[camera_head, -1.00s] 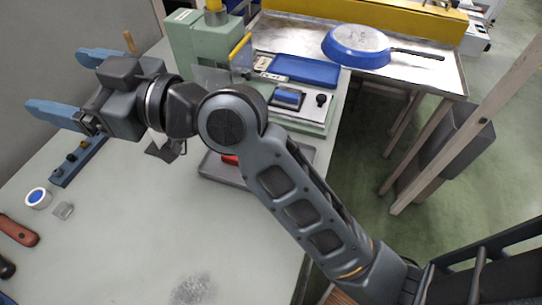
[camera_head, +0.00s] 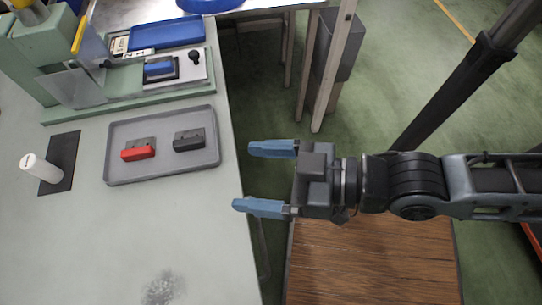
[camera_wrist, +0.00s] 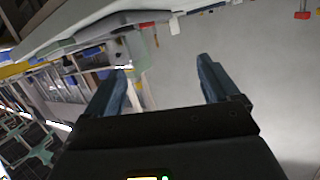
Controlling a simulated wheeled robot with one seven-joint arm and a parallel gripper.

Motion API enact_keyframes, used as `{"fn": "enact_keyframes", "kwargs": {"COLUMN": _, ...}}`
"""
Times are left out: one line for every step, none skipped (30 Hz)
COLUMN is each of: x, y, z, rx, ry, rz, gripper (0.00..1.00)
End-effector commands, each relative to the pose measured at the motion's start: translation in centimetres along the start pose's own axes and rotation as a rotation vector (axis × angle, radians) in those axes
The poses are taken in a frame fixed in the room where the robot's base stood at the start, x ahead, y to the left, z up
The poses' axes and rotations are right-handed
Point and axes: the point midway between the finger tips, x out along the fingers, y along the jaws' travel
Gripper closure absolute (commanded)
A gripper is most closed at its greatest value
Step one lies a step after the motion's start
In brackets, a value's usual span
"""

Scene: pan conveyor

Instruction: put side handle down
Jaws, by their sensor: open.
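My gripper (camera_head: 262,178) is open, with its two blue fingers apart and nothing between them. It is beside the right edge of the table in the head view, pointing left toward the grey tray (camera_head: 165,177). In the wrist view my gripper (camera_wrist: 162,68) also shows empty jaws. A red block-like piece (camera_head: 138,152) and a black one (camera_head: 189,140) lie apart in the tray; either may be a side handle, but I cannot tell. Only the edge of the blue pan (camera_head: 208,5) shows at the top.
A white cylinder (camera_head: 42,168) stands on a black mat (camera_head: 62,150) at left. The front of the table (camera_head: 100,250) is clear. A wooden post (camera_head: 333,70) stands behind my gripper.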

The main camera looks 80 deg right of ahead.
Motion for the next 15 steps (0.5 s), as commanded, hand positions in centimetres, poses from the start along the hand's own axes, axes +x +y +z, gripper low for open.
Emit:
{"fn": "enact_keyframes", "kwargs": {"x": -1.5, "y": 0.6, "z": 0.1, "rx": -0.027, "ry": -0.015, "rz": -0.007, "gripper": 0.11}}
{"fn": "enact_keyframes", "kwargs": {"x": -2.1, "y": 0.9, "z": 0.1, "rx": -0.040, "ry": -0.019, "rz": -0.011, "gripper": 0.11}}
{"fn": "enact_keyframes", "kwargs": {"x": -2.8, "y": 1.2, "z": 0.0, "rx": -0.057, "ry": -0.022, "rz": -0.015, "gripper": 0.11}}
{"fn": "enact_keyframes", "kwargs": {"x": -3.2, "y": 1.4, "z": -0.1, "rx": -0.067, "ry": -0.025, "rz": -0.019, "gripper": 0.11}}
{"fn": "enact_keyframes", "kwargs": {"x": -3.6, "y": 1.6, "z": -0.1, "rx": -0.075, "ry": -0.027, "rz": -0.023, "gripper": 0.11}}
{"fn": "enact_keyframes", "kwargs": {"x": -4.0, "y": 1.8, "z": -0.2, "rx": -0.084, "ry": -0.028, "rz": -0.026, "gripper": 0.11}}
{"fn": "enact_keyframes", "kwargs": {"x": -4.1, "y": 1.9, "z": -0.2, "rx": -0.089, "ry": -0.028, "rz": -0.028, "gripper": 0.11}}
{"fn": "enact_keyframes", "kwargs": {"x": -4.3, "y": 2.0, "z": -0.2, "rx": -0.093, "ry": -0.030, "rz": -0.029, "gripper": 0.11}}
{"fn": "enact_keyframes", "kwargs": {"x": -4.4, "y": 2.0, "z": -0.3, "rx": -0.095, "ry": -0.030, "rz": -0.031, "gripper": 0.11}}
{"fn": "enact_keyframes", "kwargs": {"x": -4.4, "y": 2.0, "z": -0.3, "rx": -0.096, "ry": -0.030, "rz": -0.031, "gripper": 0.11}}
{"fn": "enact_keyframes", "kwargs": {"x": -4.4, "y": 2.0, "z": -0.3, "rx": -0.096, "ry": -0.030, "rz": -0.031, "gripper": 0.11}}
{"fn": "enact_keyframes", "kwargs": {"x": -4.4, "y": 2.0, "z": -0.3, "rx": -0.096, "ry": -0.029, "rz": -0.031, "gripper": 0.11}}
{"fn": "enact_keyframes", "kwargs": {"x": -4.4, "y": 2.0, "z": -0.3, "rx": -0.096, "ry": -0.029, "rz": -0.031, "gripper": 0.11}}
{"fn": "enact_keyframes", "kwargs": {"x": -4.4, "y": 2.0, "z": -0.3, "rx": -0.095, "ry": -0.029, "rz": -0.031, "gripper": 0.11}}
{"fn": "enact_keyframes", "kwargs": {"x": -4.4, "y": 2.0, "z": -0.3, "rx": -0.095, "ry": -0.029, "rz": -0.031, "gripper": 0.11}}
